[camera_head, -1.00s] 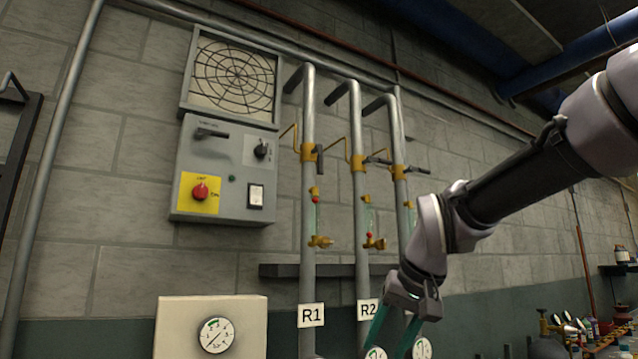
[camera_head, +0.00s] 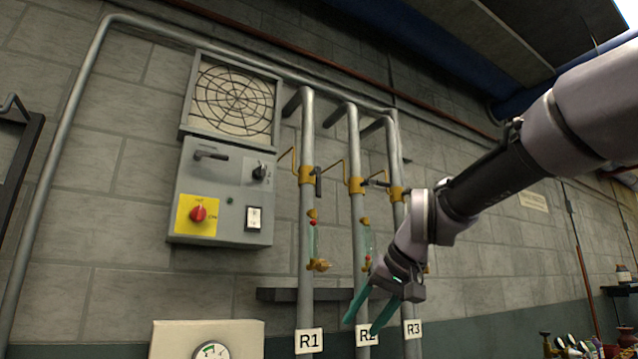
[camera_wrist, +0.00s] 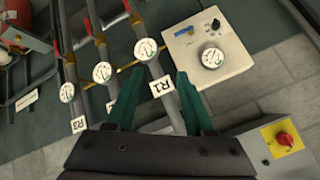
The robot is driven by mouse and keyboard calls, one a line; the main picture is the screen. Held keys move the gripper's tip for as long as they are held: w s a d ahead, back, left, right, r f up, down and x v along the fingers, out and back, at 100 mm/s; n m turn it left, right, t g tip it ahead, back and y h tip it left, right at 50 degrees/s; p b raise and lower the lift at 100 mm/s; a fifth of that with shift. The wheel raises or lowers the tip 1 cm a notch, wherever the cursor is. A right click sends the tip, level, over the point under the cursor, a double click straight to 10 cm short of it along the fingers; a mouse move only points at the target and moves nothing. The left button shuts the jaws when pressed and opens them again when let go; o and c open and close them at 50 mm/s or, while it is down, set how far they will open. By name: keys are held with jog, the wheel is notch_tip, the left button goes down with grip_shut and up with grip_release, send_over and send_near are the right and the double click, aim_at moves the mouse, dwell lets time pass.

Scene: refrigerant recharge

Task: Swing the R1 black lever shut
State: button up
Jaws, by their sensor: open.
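The R1 black lever (camera_head: 318,181) is a short dark handle at the yellow valve (camera_head: 306,176) on the R1 pipe. It points roughly up and down, close along the pipe. The R1 label (camera_head: 309,341) is low on that pipe and also shows in the wrist view (camera_wrist: 162,86). My gripper (camera_head: 362,322) is open and empty, its teal fingers pointing down in front of the R2 label, below and right of the lever. In the wrist view its fingers (camera_wrist: 157,88) stand on either side of the R1 label. I cannot make out the lever there.
The R2 lever (camera_head: 378,183) sticks out sideways on the neighbouring pipe. My arm partly hides the R3 pipe (camera_head: 397,150). A control box (camera_head: 225,190) with a red knob hangs left of the pipes. A dark ledge (camera_head: 277,295) crosses behind them. A pale gauge box (camera_head: 170,340) stands lower left.

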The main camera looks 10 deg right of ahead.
jog(key=w+r+n+t+y, duration=0.15)
jog(key=w+r, duration=0.25)
jog(key=r, duration=0.4)
jog(key=w+r+n+t+y, duration=0.1)
jog(key=w+r+n+t, duration=0.1)
jog(key=w+r, duration=0.4)
jog(key=n+t+y, duration=0.2)
jog(key=n+t, duration=0.2)
jog(key=n, duration=0.1)
send_near(318, 182)
jog(key=w, duration=0.1)
jog(key=shift+y, duration=0.35)
jog(key=x, duration=0.9)
jog(key=shift+w+d, duration=0.1)
jog(key=shift+w, duration=0.35)
jog(key=shift+f, duration=0.1)
grip_shut()
